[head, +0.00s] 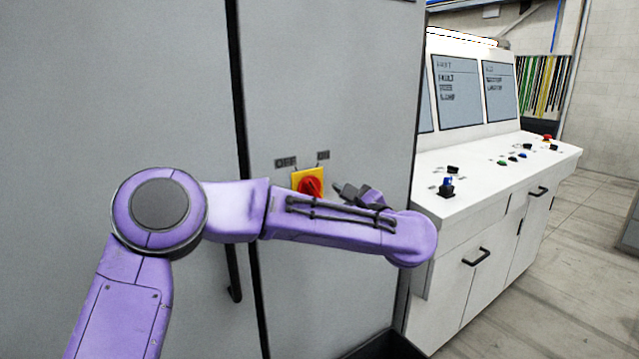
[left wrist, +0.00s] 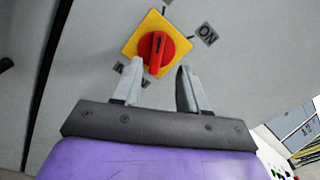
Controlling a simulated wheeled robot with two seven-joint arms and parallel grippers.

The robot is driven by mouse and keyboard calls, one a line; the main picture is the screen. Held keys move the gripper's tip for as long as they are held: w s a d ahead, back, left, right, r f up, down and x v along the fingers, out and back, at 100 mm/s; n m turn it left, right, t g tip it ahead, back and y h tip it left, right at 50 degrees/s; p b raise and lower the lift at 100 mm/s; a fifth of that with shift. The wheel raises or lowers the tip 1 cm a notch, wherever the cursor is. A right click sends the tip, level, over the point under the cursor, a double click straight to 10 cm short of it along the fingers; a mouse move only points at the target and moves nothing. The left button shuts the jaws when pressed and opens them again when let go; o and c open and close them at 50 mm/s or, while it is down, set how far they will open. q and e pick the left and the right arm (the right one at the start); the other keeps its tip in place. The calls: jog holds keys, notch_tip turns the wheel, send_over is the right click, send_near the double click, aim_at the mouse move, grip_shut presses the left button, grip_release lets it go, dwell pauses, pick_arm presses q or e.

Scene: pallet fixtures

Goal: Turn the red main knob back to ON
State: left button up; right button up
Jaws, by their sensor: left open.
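The red main knob (head: 311,187) sits on a square yellow plate (head: 298,178) on the grey cabinet door, below the OFF label (head: 286,163) and the ON label (head: 323,155). In the left wrist view the knob (left wrist: 157,51) shows a dark slot on its grip, and the ON label (left wrist: 207,34) is to its upper right. My left gripper (head: 345,190) is open beside the knob. In the left wrist view its fingers (left wrist: 160,86) are apart, below the knob in the picture, with nothing between them. My right gripper is out of view.
A white control console (head: 495,172) with screens and buttons stands to the right of the cabinet (head: 335,75).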

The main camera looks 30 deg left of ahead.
aim_at(314, 189)
pick_arm(q)
jog(key=x, duration=0.1)
jog(key=p+x, duration=0.1)
jog(key=x, duration=0.3)
jog(key=shift+s+a, duration=0.2)
jog(key=shift+a, duration=0.1)
jog(key=shift+s+a+r+p, duration=0.1)
jog(key=shift+p, duration=0.2)
jog(key=shift+w, duration=0.25)
jog(key=shift+c, duration=0.3)
grip_shut()
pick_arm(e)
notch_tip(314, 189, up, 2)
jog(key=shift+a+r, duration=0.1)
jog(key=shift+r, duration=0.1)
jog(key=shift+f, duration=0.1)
